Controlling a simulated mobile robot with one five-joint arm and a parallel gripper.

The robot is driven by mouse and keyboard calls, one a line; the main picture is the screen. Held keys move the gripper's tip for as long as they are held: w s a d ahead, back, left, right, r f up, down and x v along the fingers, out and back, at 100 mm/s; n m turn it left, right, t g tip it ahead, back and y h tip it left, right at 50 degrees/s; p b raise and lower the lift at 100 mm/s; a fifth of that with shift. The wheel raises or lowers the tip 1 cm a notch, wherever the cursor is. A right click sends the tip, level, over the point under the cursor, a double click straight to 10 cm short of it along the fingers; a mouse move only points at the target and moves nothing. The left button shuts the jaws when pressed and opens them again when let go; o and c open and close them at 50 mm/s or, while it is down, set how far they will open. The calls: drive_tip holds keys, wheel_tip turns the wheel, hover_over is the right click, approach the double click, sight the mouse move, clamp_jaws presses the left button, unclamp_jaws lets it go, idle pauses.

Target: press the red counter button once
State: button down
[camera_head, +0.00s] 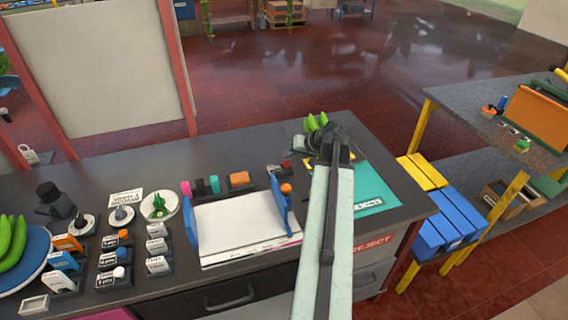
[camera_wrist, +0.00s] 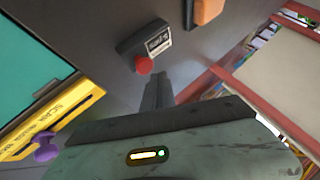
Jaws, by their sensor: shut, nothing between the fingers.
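The counter is a small dark box with a white label (camera_wrist: 158,42) and a round red button (camera_wrist: 144,65) on its end, in the upper middle of the wrist view. In the head view a small patch of red (camera_head: 287,163) shows on a dark box left of my arm, probably the same button. My gripper (camera_wrist: 157,88) is shut and empty, its dark fingers pointing up the wrist view just below the red button. Whether they touch the button cannot be told. In the head view my gripper (camera_head: 312,142) is at the bench's right part, its tips partly hidden.
An orange block (camera_wrist: 208,10) lies near the counter. A teal mat (camera_head: 370,185) lies right of my arm. A white tray (camera_head: 240,225) with blue sides stands left of it. Green fruit (camera_head: 316,122) shows behind my gripper. Several small labelled boxes (camera_head: 115,255) fill the bench's left part.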

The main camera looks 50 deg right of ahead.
sight(289, 163)
drive_tip(key=shift+r+p, duration=2.5)
drive_tip(key=shift+r, duration=0.1)
drive_tip(key=shift+f, duration=0.1)
